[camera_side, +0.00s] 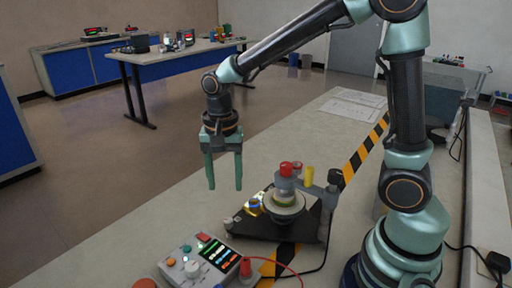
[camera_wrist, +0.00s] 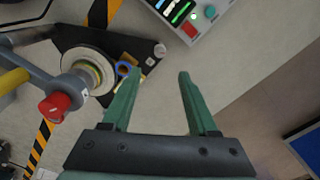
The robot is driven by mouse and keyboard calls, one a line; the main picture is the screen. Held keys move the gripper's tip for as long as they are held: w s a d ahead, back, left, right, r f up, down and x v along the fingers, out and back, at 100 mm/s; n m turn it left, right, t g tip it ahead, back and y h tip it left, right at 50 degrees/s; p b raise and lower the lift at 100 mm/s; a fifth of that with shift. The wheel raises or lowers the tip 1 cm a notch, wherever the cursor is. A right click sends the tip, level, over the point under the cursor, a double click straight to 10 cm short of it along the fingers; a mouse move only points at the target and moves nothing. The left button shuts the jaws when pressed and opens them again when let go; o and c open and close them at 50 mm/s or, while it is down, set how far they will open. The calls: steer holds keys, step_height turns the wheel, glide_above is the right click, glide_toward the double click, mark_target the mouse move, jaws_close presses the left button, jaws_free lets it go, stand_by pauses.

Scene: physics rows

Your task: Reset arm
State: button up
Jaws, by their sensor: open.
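My gripper (camera_side: 224,170) has two green fingers and hangs pointing down over the left part of the bench (camera_side: 140,237). In the wrist view my gripper (camera_wrist: 158,82) has its fingers spread apart with nothing between them. In the side view a black-based device (camera_side: 283,222) with a round disc and a red knob stands to the right of and below the fingers, apart from them. The device also shows left of the fingers in the wrist view (camera_wrist: 75,70).
A control box (camera_side: 198,258) with coloured buttons and a red-wired plug sits at the front. Yellow-black striped tape (camera_side: 365,148) runs along the bench. White papers (camera_side: 354,103) lie further back. Another table (camera_side: 170,58) and blue cabinets stand behind. Bare bench lies behind the device.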

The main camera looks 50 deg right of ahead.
steer(key=shift+r, duration=0.6)
steer(key=s+d+r+n+t, duration=0.5)
steer(key=s+r+n, duration=0.3)
steer(key=n, duration=0.3)
steer(key=shift+d+t, duration=0.3)
steer(key=shift+d, duration=0.45)
steer(key=shift+r, duration=0.15)
